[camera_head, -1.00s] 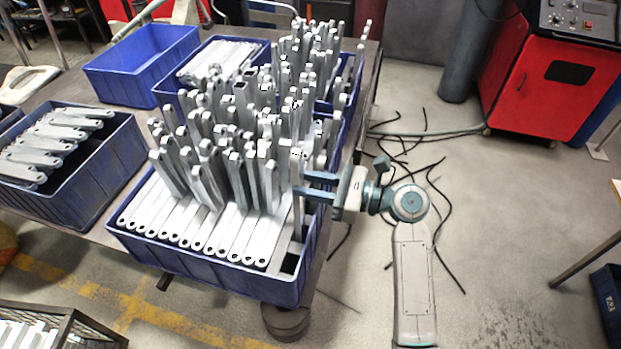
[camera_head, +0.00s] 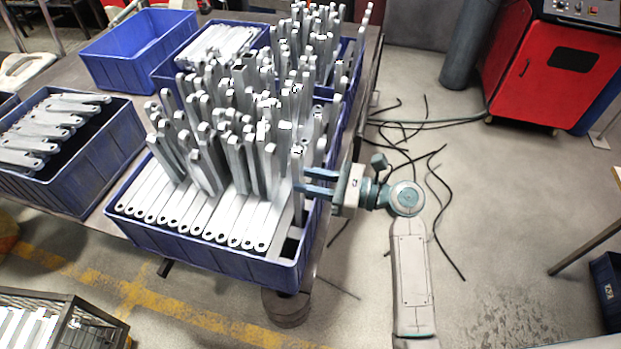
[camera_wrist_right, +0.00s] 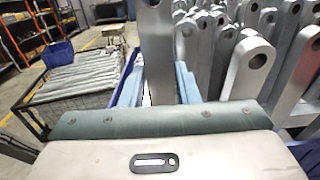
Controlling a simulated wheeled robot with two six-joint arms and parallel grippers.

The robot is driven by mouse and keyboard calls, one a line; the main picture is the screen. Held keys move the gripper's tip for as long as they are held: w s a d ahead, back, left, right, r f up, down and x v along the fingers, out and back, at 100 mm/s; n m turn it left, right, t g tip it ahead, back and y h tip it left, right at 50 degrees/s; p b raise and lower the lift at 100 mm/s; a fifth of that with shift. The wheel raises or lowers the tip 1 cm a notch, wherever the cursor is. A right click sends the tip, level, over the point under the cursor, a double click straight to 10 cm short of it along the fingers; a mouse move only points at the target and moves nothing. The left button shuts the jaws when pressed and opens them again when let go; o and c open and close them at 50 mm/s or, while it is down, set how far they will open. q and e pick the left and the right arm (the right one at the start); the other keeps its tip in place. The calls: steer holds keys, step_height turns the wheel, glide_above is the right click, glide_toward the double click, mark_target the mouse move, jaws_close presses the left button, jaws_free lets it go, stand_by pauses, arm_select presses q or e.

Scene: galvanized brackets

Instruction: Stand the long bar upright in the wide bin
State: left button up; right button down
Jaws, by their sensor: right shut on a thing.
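The long bar (camera_head: 298,205) is grey metal with a rounded, holed end on top. It stands upright at the right end of the wide blue bin (camera_head: 200,252), by the bin's right wall. My right gripper (camera_head: 303,181) reaches in from the right and is shut on the bar's upper part. In the right wrist view the bar (camera_wrist_right: 157,50) rises between the two blue fingers (camera_wrist_right: 160,88). The bar's lower end is over or inside the bin; whether it touches the floor cannot be told. My left gripper is not in view.
Flat bars (camera_head: 220,215) line the bin's front, with many upright bars (camera_head: 230,150) crowded behind. A narrow dark gap (camera_head: 290,247) shows at the front right corner. Other blue bins (camera_head: 140,50) share the table. Black cables (camera_head: 430,185) lie on the floor at right.

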steer(key=c, duration=1)
jaws_free()
steer(key=shift+d+f, duration=0.1)
steer(key=shift+d, duration=0.15)
steer(key=shift+b+v, duration=1.7)
steer(key=shift+v, duration=3.5)
steer(key=shift+s, duration=0.1)
